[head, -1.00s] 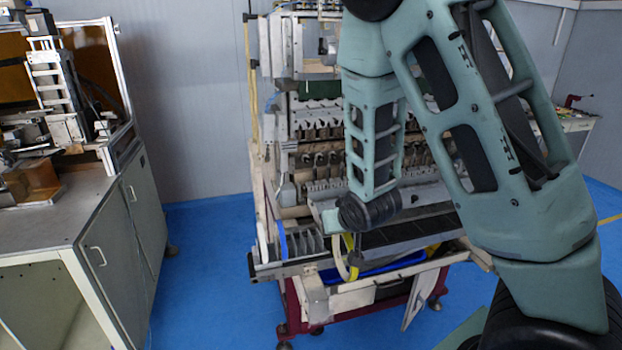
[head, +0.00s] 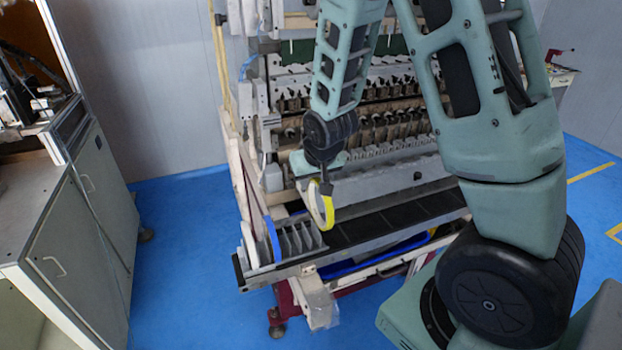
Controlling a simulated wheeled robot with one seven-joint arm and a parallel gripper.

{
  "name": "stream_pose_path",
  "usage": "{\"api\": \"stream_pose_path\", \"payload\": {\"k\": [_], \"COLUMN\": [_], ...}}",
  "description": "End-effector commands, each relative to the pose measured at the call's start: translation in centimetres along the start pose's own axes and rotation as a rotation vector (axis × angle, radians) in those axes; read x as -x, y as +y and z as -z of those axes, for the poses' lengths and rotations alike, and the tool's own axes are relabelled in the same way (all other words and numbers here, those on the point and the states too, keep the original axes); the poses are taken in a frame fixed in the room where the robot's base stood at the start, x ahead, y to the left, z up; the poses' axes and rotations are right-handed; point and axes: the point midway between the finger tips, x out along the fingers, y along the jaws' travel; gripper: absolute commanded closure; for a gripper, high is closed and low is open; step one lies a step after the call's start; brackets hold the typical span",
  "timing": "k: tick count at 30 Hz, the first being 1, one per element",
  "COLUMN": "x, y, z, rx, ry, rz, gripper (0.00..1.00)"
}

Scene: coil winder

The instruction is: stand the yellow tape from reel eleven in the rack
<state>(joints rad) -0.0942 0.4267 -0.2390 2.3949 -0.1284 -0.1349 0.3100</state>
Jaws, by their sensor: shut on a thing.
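My gripper (head: 324,184), dark and small in the head view, points down and is shut on the upper rim of the yellow tape (head: 329,212). The tape is a ring with a yellow outer band and a pale side. It hangs roughly upright in front of the machine, to the right of the rack and above its level. The rack (head: 300,240) has several grey upright dividers at the left end of the machine's front ledge. A blue tape (head: 272,240) and a white tape (head: 249,244) stand at its left end. My arm hides part of the machine, and reel eleven cannot be picked out.
The coil winder (head: 385,165) with rows of spindles stands close behind the tape. A dark ledge (head: 390,222) runs right from the rack, with a blue tray (head: 375,258) below it. A grey cabinet (head: 85,215) stands at left. Blue floor between is clear.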

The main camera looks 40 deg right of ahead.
Motion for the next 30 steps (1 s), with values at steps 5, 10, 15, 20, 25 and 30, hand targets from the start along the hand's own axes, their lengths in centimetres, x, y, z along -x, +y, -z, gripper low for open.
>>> {"api": "stream_pose_path", "payload": {"k": [5, 10, 15, 20, 25, 30], "x": [-1.6, -2.9, -4.1, -4.9, -5.3, -5.3], "y": [0.0, 0.1, 0.0, 0.0, 0.0, 0.0], "z": [0.6, 1.3, 1.9, 2.3, 2.5, 2.6], "rx": [-0.002, -0.001, 0.000, -0.001, -0.001, -0.001], "ry": [0.000, -0.001, -0.001, 0.001, 0.000, 0.000], "rz": [0.000, -0.001, 0.000, 0.000, 0.000, 0.000], "gripper": [1.00, 1.00, 1.00, 1.00, 1.00, 1.00]}}
